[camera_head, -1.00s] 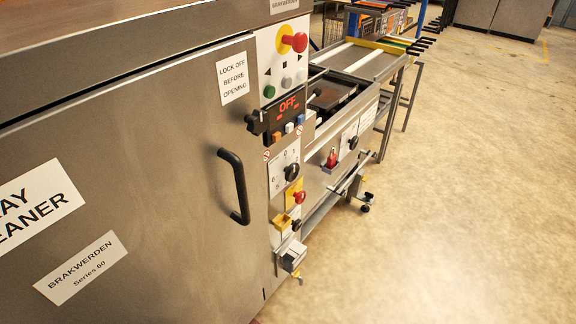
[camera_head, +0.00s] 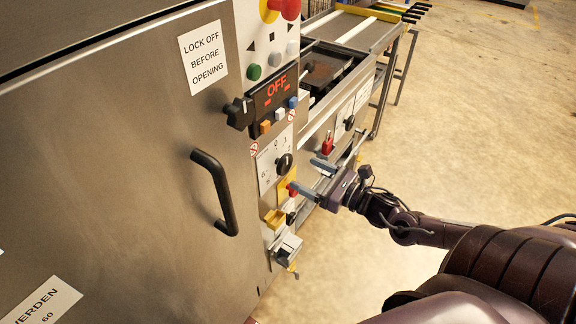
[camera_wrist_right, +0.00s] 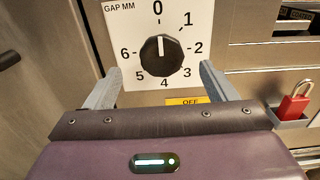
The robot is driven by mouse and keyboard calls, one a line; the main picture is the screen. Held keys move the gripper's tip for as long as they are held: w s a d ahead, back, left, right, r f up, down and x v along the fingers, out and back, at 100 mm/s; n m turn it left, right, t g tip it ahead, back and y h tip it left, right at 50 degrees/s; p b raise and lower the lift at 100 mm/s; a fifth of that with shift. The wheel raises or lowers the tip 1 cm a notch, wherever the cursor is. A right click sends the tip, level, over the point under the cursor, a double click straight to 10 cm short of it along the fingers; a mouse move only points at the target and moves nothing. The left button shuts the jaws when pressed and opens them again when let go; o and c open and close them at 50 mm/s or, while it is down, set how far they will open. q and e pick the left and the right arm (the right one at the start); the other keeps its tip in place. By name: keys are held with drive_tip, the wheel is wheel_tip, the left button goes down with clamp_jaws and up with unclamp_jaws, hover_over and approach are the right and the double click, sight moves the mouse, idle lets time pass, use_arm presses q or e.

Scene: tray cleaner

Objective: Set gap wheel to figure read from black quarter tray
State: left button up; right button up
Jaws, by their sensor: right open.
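The gap wheel is a black knob (camera_head: 284,164) on a white dial plate low on the machine's panel. In the right wrist view the black knob (camera_wrist_right: 162,57) has its white mark at 0 on the dial plate (camera_wrist_right: 117,22), which reads "GAP MM" with figures 0 to 6. My right gripper (camera_head: 307,176) is open and empty in front of the panel, its fingers (camera_wrist_right: 160,72) reaching up either side of the dial's lower part, apart from the knob. A dark tray-like shape (camera_head: 322,72) lies in the machine's infeed; no figure is legible on it. My left gripper is out of view.
A display (camera_head: 276,90) reads OFF. A red emergency button (camera_head: 290,8) is above it, a red padlock (camera_head: 327,144) to the right. A yellow part (camera_head: 274,219) and a door handle (camera_head: 217,190) are near. The floor (camera_head: 470,110) at right is clear.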

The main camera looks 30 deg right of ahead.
sight(287, 164)
drive_tip(key=shift+x, duration=2.85)
drive_tip(key=shift+d+f, duration=0.1)
drive_tip(key=c, duration=1)
